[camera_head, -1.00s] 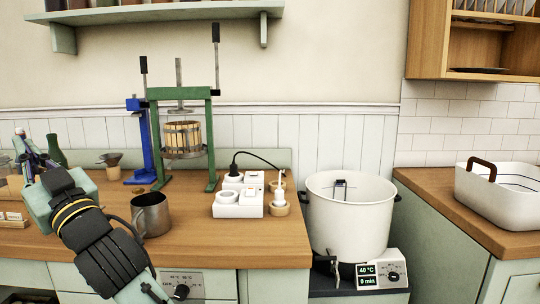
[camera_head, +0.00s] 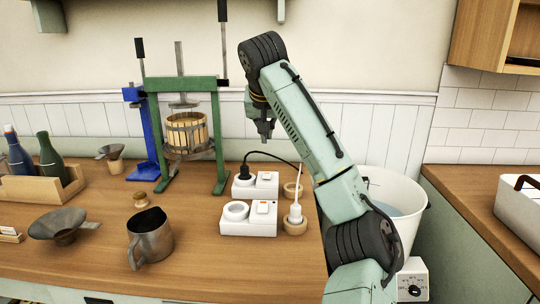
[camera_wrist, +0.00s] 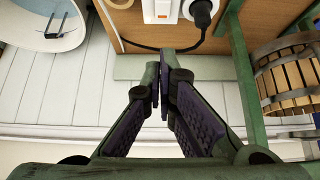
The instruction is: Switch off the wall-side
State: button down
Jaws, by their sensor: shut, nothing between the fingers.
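Two white socket boxes stand on the wooden counter. The wall-side box (camera_head: 242,190) has a black plug (camera_head: 244,171) in its left half and a switch (camera_head: 264,177) in its right half.
A green-framed press (camera_head: 185,130) stands left of the boxes. A black cord arches behind them. A metal jug (camera_head: 150,238) stands front left. My arm covers part of the white pot (camera_head: 408,205).

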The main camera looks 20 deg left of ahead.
jog(key=shift+w+d, duration=0.1)
jog(key=shift+w, duration=0.1)
jog(key=shift+s+r, duration=0.1)
jog(key=p, duration=0.3)
send_over(269, 176)
notch_tip(269, 176, down, 7)
jog(key=shift+f, duration=0.15)
notch_tip(269, 176, down, 4)
jog(key=shift+r+p, duration=0.15)
jog(key=shift+p, duration=0.5)
jog(key=shift+f, duration=0.55)
